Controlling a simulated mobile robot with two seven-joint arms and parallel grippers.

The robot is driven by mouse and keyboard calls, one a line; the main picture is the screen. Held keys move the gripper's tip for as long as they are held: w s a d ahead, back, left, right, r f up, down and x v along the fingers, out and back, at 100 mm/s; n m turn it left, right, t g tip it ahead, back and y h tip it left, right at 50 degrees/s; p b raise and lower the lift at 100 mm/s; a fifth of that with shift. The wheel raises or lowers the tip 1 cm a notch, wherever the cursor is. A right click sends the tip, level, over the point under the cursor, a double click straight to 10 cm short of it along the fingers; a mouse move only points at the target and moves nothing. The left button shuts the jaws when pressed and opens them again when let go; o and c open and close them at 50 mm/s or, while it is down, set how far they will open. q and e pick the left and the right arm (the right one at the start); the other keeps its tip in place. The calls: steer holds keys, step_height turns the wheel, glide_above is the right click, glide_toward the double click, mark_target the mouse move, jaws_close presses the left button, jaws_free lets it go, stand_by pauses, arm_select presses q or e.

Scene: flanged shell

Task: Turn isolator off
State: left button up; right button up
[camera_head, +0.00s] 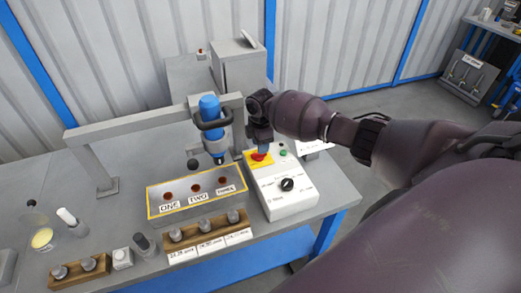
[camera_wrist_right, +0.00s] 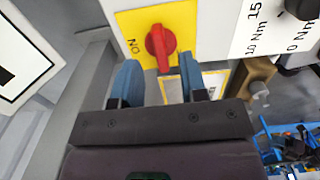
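The isolator is a red rotary knob on a yellow plate, on the top of a white control box (camera_head: 290,207). In the head view the red knob (camera_head: 257,156) is partly covered by my right gripper (camera_head: 260,148). In the right wrist view the knob (camera_wrist_right: 160,45) stands just beyond and between the two blue fingertips of my right gripper (camera_wrist_right: 160,75), which are apart. The yellow plate (camera_wrist_right: 135,22) carries the word "ON" left of the knob. I cannot tell whether a finger touches the knob. My left gripper is not in view.
A black dial (camera_head: 287,184) sits on the same box. A blue tool (camera_head: 210,120) hangs on a grey frame left of my right gripper, above a yellow-edged tray (camera_head: 152,203) marked ONE, TWO, THREE. Wooden racks (camera_head: 205,230) stand in front. A grey cabinet (camera_head: 240,68) stands behind.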

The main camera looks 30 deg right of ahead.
step_height(320, 180, up, 7)
stand_by(0.3)
steer(key=shift+f, duration=0.1)
stand_by(0.4)
steer(key=s+a+f+m, duration=0.2)
steer(key=s+a+f, duration=0.1)
steer(key=s+a, duration=0.3)
steer(key=s+a+f+m+t+y, duration=0.1)
steer(key=s+a+f, duration=0.2)
steer(key=s, duration=0.4)
steer(key=s+a+f+m, duration=0.2)
steer(key=s+a+f, duration=0.25)
steer(key=s, duration=0.25)
steer(key=s+d+r+m+t+h, duration=0.1)
steer(key=s+r+m, duration=0.4)
steer(key=s, duration=0.3)
steer(key=s+d+r+m+t+h, duration=0.15)
steer(key=s+r+m, duration=0.3)
steer(key=s, duration=0.45)
steer(key=w+f+t+y, duration=0.1)
steer(key=w+f+t, duration=0.6)
steer(key=f, duration=0.4)
steer(key=shift+w+f+t, duration=0.2)
steer(key=shift+w+t, duration=0.2)
steer(key=shift+t, duration=0.25)
